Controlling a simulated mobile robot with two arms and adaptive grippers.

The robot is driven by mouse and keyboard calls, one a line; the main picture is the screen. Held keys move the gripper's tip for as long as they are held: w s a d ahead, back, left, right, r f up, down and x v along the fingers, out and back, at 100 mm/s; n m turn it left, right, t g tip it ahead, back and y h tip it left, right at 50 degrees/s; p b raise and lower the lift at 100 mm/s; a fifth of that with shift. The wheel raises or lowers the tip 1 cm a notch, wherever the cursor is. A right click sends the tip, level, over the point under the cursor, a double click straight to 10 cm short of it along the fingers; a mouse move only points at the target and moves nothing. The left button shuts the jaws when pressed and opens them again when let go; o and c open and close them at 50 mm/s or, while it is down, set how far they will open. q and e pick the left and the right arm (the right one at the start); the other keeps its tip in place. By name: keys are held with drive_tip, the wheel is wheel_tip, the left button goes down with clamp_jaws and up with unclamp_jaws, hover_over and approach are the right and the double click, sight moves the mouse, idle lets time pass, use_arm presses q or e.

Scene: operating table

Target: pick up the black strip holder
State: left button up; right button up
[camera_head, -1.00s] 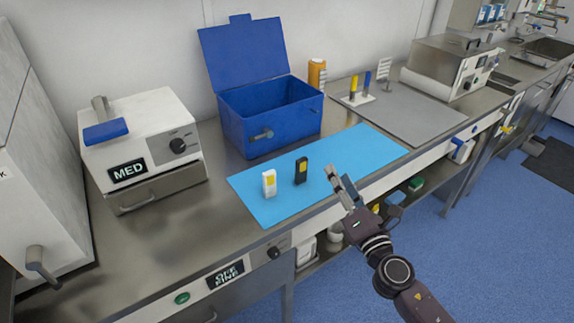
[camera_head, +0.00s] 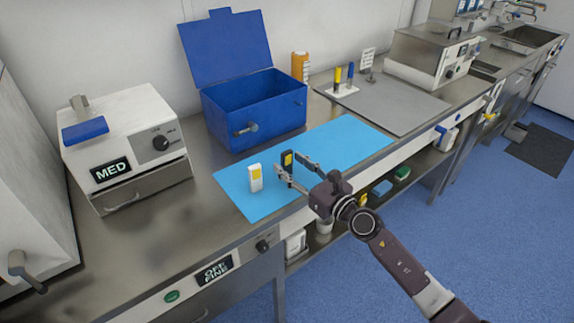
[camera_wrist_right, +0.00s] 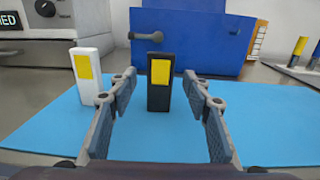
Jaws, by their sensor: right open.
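The black strip holder (camera_head: 287,165) stands upright on the blue mat (camera_head: 345,146), with a yellow patch on its face. In the right wrist view the black strip holder (camera_wrist_right: 160,90) stands ahead, between the lines of the two fingers. My right gripper (camera_head: 291,174) is open and points at it from the front right; the fingertips are close to the holder. In the right wrist view my right gripper (camera_wrist_right: 158,84) shows a gap around the holder, and I cannot tell whether a finger touches it. My left gripper is not in view.
A white strip holder (camera_head: 255,178) with a yellow patch stands just left of the black one. A blue box (camera_head: 255,111) with its lid open is behind the mat. A white MED device (camera_head: 125,150) stands at left. The mat's right part is clear.

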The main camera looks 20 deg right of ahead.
drive_tip(key=shift+x, duration=1.25)
drive_tip(key=c, duration=1.2)
drive_tip(key=shift+o, duration=0.2)
drive_tip(key=shift+r, duration=0.1)
